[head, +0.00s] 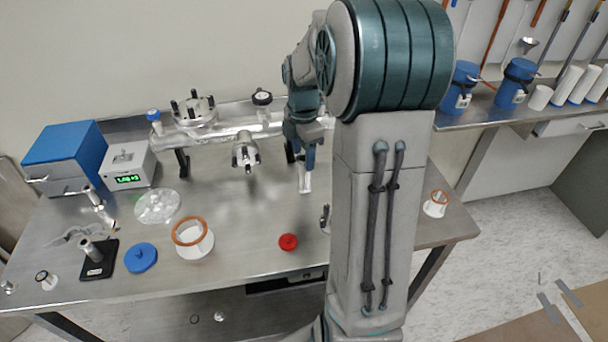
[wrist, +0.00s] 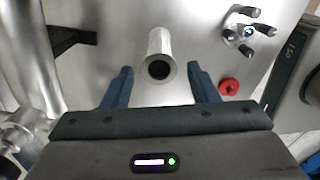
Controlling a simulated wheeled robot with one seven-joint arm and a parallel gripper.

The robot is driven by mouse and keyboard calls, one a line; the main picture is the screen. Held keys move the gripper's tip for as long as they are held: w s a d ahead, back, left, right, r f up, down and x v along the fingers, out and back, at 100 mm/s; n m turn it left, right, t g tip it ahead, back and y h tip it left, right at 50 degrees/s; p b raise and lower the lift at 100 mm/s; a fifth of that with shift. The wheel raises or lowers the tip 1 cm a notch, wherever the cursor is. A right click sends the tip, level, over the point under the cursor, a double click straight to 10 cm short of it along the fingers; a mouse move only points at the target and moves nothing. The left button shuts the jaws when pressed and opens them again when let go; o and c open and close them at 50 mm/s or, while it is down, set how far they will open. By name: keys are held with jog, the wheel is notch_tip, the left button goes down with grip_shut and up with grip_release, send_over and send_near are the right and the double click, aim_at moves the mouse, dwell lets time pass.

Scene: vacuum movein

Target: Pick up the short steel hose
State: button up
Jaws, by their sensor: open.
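The short steel hose (wrist: 160,45) looks like a small shiny tube with a flared, open dark end. In the wrist view it lies between the two blue fingers of my gripper (wrist: 162,84), apart from both. The fingers are spread wide and hold nothing. In the head view my gripper (head: 309,155) points down over the steel table, and a small bright steel piece (head: 305,182), likely the hose, shows just below it. My arm hides part of the table to the right.
A steel pipe assembly (head: 232,131) runs along the table's back. In the wrist view a knobbed clamp (wrist: 250,32) and a red cap (wrist: 229,86) lie right of the hose. A white pot with orange rim (head: 194,245) and blue lid (head: 140,257) are at front left.

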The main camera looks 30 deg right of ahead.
aim_at(303, 169)
jog(key=shift+f, duration=3)
jog(key=c, duration=1)
